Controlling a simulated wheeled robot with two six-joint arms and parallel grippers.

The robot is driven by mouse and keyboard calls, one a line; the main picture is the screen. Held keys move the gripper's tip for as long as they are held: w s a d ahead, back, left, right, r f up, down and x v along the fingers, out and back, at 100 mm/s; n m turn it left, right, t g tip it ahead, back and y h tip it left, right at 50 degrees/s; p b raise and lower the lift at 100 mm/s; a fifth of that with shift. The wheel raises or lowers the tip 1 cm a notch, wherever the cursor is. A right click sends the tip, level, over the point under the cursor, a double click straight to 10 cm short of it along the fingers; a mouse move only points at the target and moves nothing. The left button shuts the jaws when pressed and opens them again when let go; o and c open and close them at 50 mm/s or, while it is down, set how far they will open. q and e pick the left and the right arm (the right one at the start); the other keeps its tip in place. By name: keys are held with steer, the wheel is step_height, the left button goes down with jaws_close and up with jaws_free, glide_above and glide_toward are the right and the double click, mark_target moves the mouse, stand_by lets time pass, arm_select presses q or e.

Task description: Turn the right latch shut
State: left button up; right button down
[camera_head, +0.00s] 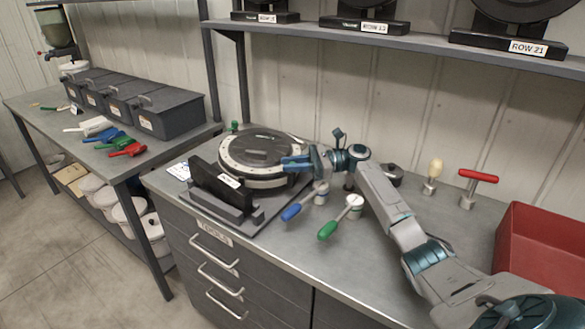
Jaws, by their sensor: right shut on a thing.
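The seed meter (246,144), a round dark-topped housing with a pale marked rim, sits on a grey base plate on the workbench. My right gripper (286,163), with blue-teal fingers, reaches in from the right to the meter's right rim. It is shut there on what seems to be the right latch, which the fingers hide, so its angle cannot be told. A small green part (234,127) shows at the meter's far left edge. My left gripper is not in view.
A black stand (222,190) is in front of the meter. A red-handled tool (478,176) and a red bin (545,245) are at right. A shelf (420,47) overhangs the back.

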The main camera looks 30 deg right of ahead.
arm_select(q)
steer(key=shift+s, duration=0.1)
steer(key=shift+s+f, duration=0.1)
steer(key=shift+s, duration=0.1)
arm_select(e)
steer(key=c, duration=1.3)
jaws_free()
steer(key=b+v, duration=0.3)
steer(key=v, duration=0.7)
steer(key=shift+f, duration=0.1)
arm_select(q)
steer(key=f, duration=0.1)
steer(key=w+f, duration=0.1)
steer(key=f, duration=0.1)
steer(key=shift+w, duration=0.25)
arm_select(e)
steer(key=shift+s+d, duration=0.1)
steer(key=shift+d, duration=0.2)
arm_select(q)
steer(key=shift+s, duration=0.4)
